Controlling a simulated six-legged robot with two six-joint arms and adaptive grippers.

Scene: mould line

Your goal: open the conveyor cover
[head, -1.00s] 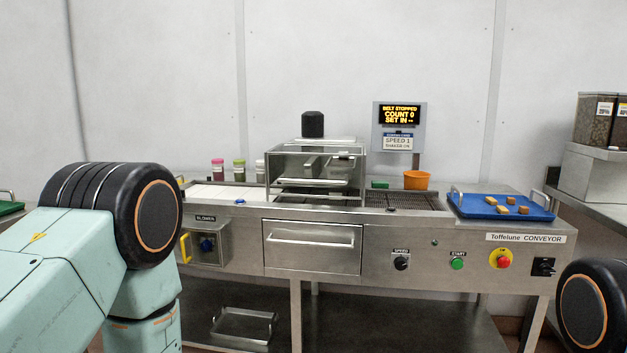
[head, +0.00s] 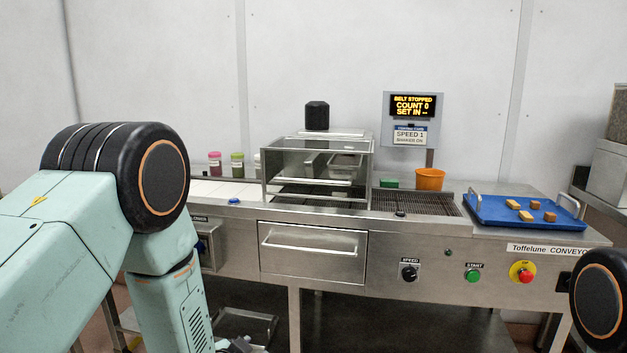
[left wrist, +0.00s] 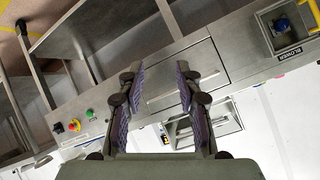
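The conveyor cover (head: 318,160), a clear box with metal edges, sits over the belt in the middle of the conveyor (head: 440,240). It looks closed. A thin metal bar (head: 330,133) runs along its top. In the left wrist view the scene is upside down, and the cover (left wrist: 218,124) shows beyond the fingers, partly hidden by one. My left gripper (left wrist: 157,82) is open and empty, with its fingers apart in front of the machine's drawer front. My right gripper is not in view.
A drawer (head: 312,252) with a bar handle is below the cover. The speed knob (head: 409,273), green start button (head: 473,275) and red stop button (head: 521,272) are on the front. A blue tray (head: 490,217) of brown pieces and an orange cup (head: 430,179) stand at right.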

